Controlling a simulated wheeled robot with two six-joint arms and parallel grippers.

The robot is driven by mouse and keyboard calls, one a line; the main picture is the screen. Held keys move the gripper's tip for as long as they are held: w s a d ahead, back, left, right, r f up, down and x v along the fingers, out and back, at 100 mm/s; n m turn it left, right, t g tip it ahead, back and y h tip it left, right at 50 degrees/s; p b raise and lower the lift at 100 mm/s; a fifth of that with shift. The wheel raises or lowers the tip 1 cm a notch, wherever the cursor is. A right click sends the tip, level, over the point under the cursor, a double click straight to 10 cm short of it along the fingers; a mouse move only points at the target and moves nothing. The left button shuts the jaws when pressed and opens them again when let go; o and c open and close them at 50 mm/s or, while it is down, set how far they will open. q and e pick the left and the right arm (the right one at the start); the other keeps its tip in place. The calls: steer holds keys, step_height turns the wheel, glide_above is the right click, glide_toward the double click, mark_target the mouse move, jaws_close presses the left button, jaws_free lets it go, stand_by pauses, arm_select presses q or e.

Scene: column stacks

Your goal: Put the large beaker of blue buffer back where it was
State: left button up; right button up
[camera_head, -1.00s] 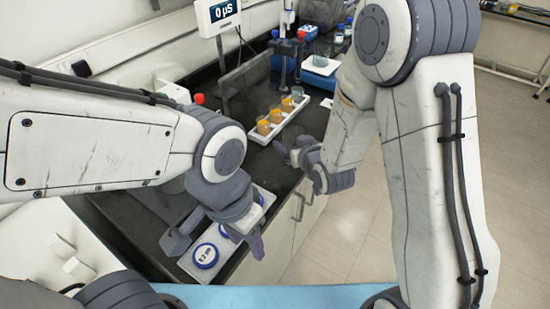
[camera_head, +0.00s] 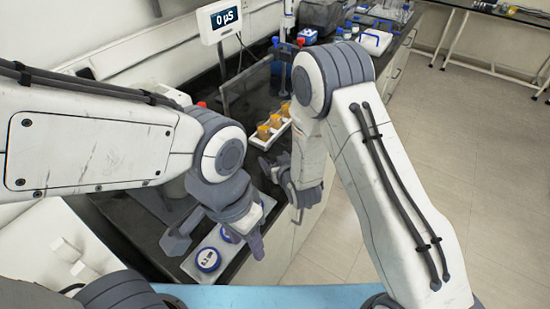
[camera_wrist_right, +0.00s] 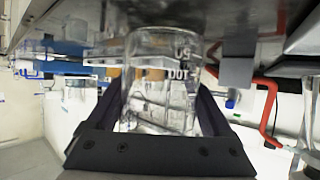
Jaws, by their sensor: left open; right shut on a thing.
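A clear glass beaker (camera_wrist_right: 160,85) with white lettering is between the two dark fingers of my right gripper (camera_wrist_right: 160,110) in the right wrist view. I cannot make out blue liquid in it. In the head view my right gripper (camera_head: 283,183) is over the front edge of the bench, and the beaker cannot be made out there. My left gripper (camera_head: 215,238) is open and empty, with its fingers over the white tray (camera_head: 190,264) of blue-ringed round lids (camera_head: 208,259). No large beaker of blue liquid is clear in the head view.
A white rack (camera_head: 256,143) holds small orange beakers (camera_head: 263,132) on the dark bench. A clear panel (camera_head: 245,85) and the meter display (camera_head: 224,19) stand behind it. My right arm hides part of the bench.

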steer(key=shift+f, duration=0.15)
steer(key=o, duration=1.3)
